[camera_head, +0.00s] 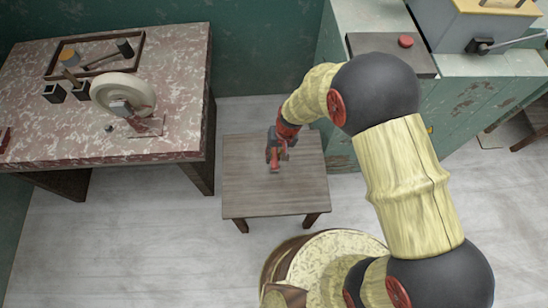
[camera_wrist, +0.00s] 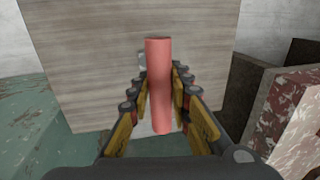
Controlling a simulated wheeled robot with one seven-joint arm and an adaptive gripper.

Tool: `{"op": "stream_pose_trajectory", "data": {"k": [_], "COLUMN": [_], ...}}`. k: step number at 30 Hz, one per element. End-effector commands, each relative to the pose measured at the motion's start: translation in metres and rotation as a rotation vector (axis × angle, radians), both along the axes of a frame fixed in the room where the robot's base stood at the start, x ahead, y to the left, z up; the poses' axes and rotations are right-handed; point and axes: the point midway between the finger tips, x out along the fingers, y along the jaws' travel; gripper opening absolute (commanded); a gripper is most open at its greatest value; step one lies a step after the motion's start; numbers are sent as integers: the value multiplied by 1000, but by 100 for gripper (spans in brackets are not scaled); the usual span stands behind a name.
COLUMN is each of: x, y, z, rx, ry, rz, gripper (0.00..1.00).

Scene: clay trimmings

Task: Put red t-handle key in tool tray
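The red t-handle key (camera_head: 275,168) is at my gripper's tips over a small wooden stool (camera_head: 240,190). In the wrist view its red bar (camera_wrist: 159,85) lies lengthwise between the two fingers. My gripper (camera_head: 278,152) looks shut on it; the finger pads (camera_wrist: 161,88) sit close on both sides of the bar. The key's shaft is mostly hidden behind the bar. The tool tray (camera_head: 48,60), a shallow dark wooden frame, lies at the back of the mottled red worktable on the left, holding a hammer-like tool and other items.
The worktable (camera_head: 60,135) also carries a pale wheel (camera_head: 123,94) on a stand and small dark cups (camera_head: 54,93) in front of the tray. A green cabinet (camera_head: 355,25) stands at the right. Below my arm is a round pale-topped thing (camera_head: 330,250). Floor between stool and worktable is clear.

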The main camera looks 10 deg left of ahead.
Motion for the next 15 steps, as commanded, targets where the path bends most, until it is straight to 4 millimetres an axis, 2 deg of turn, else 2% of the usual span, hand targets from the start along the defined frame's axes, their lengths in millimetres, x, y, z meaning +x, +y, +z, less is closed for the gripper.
{"op": "stream_pose_trajectory", "data": {"k": [9, 15], "x": [0, 0], "y": [0, 0], "z": [0, 0], "rx": [0, 0], "ry": [0, -1], "rz": [0, 0], "gripper": [0, 0]}}
